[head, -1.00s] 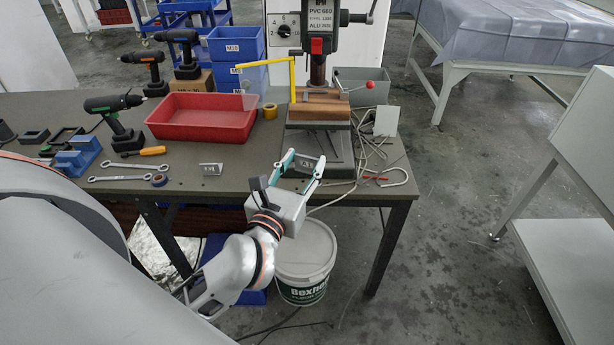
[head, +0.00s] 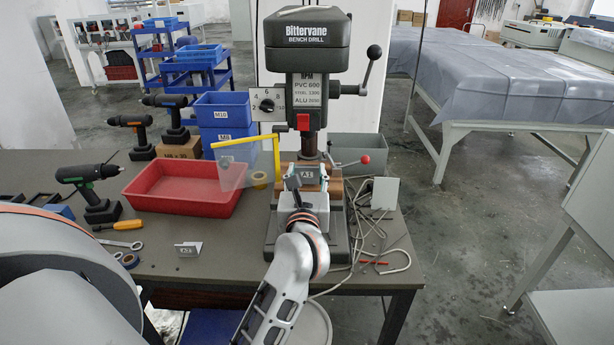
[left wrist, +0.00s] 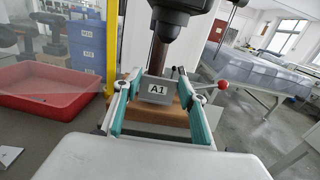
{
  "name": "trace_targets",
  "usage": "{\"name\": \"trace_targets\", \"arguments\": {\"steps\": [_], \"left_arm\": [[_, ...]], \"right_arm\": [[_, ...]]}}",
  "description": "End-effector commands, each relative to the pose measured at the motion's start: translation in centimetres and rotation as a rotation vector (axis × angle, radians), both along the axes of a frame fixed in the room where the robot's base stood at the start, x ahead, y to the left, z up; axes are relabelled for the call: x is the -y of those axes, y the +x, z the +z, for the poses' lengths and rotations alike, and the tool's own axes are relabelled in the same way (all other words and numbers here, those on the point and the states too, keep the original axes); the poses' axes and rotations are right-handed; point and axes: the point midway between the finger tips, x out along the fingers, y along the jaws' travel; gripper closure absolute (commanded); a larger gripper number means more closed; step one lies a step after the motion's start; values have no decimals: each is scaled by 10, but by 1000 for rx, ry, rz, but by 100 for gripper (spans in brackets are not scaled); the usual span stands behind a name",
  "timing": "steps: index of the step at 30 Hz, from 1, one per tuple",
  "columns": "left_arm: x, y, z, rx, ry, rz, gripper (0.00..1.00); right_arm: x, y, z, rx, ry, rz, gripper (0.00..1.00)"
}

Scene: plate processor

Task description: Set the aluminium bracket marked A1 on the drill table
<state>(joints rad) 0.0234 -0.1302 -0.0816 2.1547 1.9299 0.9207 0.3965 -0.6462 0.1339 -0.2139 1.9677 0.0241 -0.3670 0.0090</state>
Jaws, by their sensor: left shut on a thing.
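The bracket marked A1 (left wrist: 157,91) is a small grey angle piece with a white label, between my left gripper's teal fingers in the left wrist view. In the head view the bracket (head: 307,174) is at the drill table, in front of the drill column. My left gripper (head: 307,180) is shut on it. The drill table bears a brown wooden block (head: 336,188), which also shows behind and below the bracket in the left wrist view (left wrist: 150,114). Whether the bracket touches the wood cannot be told. My right gripper is not in view.
The bench drill (head: 305,45) stands above. A yellow-framed clear guard (head: 237,165) is at its left, and a red-knobbed lever (head: 365,160) at its right. Another labelled bracket (head: 189,249) lies on the bench near a red tray (head: 186,184). Cables lie at right.

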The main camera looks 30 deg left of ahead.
Motion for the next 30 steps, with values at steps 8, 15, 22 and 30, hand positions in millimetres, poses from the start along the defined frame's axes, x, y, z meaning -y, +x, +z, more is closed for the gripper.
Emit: {"name": "trace_targets", "arguments": {"steps": [8,15,22,30], "left_arm": [[-1,2,0,1,1,4,81],[-7,11,-1,2,2,5,81],[-13,20,-3,2,1,4,81],[-13,21,-3,1,1,4,81]], "right_arm": [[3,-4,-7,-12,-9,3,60],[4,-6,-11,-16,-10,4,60],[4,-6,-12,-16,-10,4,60],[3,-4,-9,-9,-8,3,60]]}}
